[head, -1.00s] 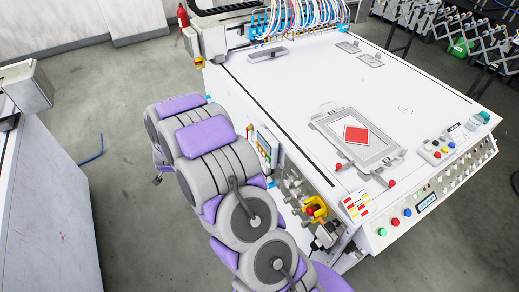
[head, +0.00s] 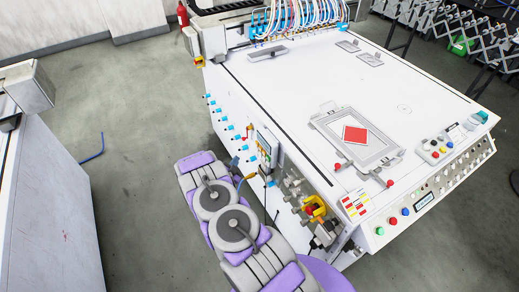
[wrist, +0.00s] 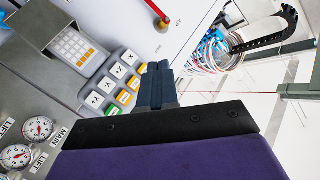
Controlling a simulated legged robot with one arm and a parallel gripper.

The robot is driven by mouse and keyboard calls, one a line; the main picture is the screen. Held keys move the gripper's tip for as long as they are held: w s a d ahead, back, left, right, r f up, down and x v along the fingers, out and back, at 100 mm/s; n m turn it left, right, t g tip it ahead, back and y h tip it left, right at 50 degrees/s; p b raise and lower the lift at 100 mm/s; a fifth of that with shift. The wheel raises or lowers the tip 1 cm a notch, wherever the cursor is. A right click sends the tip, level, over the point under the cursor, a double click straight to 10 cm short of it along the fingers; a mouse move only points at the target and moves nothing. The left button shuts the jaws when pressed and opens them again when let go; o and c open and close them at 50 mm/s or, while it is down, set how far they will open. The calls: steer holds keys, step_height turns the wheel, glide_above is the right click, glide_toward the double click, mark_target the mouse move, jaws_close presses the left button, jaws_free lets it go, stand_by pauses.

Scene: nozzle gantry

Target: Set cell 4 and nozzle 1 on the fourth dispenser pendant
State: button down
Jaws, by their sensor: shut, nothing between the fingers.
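In the wrist view my gripper (wrist: 158,70) is shut and empty, its dark fingers together beside a grey control box. The box has a hooded keypad (wrist: 72,48) with white and yellow keys. A block of larger white, green and orange keys (wrist: 122,80) lies just left of the fingertips; I cannot tell whether they touch. In the head view a small panel (head: 265,147) hangs on the machine's near left side, close to my arm's end. I cannot read any cell or nozzle setting, nor tell which pendant is the fourth.
Two gauges (wrist: 28,142) and a red-handled lever (wrist: 158,12) flank the box. Blue fittings (head: 218,112) line the white machine's side. A yellow-and-red switch (head: 314,209) sits near its front corner. A white cabinet (head: 45,205) stands left, with open floor between.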

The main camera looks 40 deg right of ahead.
mark_target(261, 148)
stand_by(0.3)
steer(key=s+d+p, duration=0.2)
steer(key=d, duration=0.6)
steer(key=shift+d+p, duration=0.35)
steer(key=shift+s+d, duration=0.1)
stand_by(1.9)
steer(key=shift+d, duration=0.2)
steer(key=shift+s+d, duration=0.2)
steer(key=shift+d, duration=0.4)
stand_by(1.0)
steer(key=shift+a, duration=0.1)
steer(key=shift+w+a+r, duration=0.1)
steer(key=shift+w+a, duration=0.15)
steer(key=shift+a, duration=0.6)
steer(key=shift+a, duration=0.1)
